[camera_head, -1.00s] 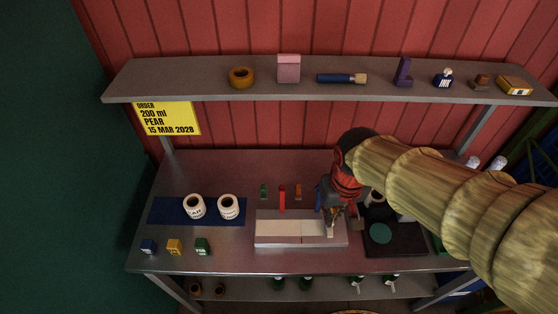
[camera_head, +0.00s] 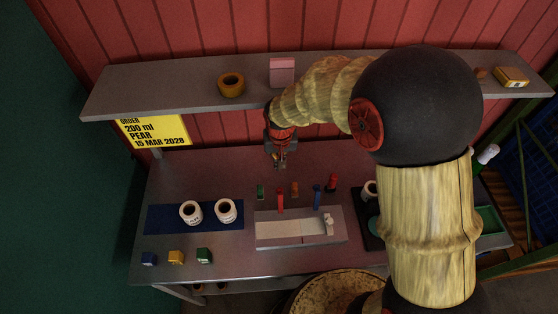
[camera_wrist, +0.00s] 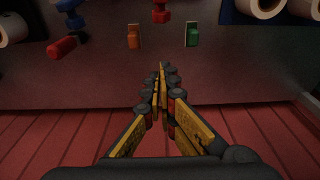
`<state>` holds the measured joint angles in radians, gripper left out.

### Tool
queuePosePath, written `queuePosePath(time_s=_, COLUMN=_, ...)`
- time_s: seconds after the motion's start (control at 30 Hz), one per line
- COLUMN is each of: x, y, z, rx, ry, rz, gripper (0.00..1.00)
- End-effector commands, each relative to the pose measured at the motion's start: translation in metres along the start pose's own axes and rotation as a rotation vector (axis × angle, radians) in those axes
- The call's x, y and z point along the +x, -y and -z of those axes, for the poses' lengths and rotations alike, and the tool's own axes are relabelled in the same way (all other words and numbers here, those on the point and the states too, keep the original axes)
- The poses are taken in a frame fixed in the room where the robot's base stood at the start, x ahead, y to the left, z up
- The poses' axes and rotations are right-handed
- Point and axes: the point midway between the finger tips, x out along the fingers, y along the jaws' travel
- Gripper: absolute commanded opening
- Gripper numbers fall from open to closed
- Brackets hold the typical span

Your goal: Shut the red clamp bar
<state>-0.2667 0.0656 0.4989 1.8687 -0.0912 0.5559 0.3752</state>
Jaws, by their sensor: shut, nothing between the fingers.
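The red clamp bar (camera_head: 280,200) stands upright at the back edge of the pale jig block (camera_head: 287,241) on the table. Its red end (camera_wrist: 161,12) also shows at the top middle of the wrist view, cut off by the frame edge. My gripper (camera_head: 281,164) is behind and above the red bar, in front of the red wall. In the wrist view my gripper's fingertips (camera_wrist: 161,70) meet, with nothing held, apart from the bar.
A blue bar (camera_head: 317,196) stands right of the red one. Small green (camera_head: 260,191) and orange (camera_head: 295,189) pieces and a red-and-black item (camera_head: 331,183) sit behind the block. Two label rolls (camera_head: 190,212) lie on a blue mat (camera_head: 162,218) at left. The shelf (camera_head: 130,92) overhangs the back.

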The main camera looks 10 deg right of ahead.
Motion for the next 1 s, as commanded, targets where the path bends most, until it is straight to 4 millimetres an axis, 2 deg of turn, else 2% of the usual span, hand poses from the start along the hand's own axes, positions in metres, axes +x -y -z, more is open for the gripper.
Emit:
queuePosePath(time_s=0.1, x=0.024, y=0.0, z=-0.001, rx=0.0, ry=0.003, rz=-0.001, gripper=0.0)
queuePosePath(time_s=0.37, x=0.066, y=0.0, z=-0.001, rx=0.0, ry=0.002, rz=0.0, gripper=0.0)
queuePosePath(time_s=0.7, x=0.053, y=0.0, z=-0.034, rx=-0.001, ry=-0.001, rz=0.0, gripper=0.0)
queuePosePath(time_s=1.0, x=0.052, y=0.0, z=-0.038, rx=0.0, ry=0.0, rz=0.0, gripper=0.0)
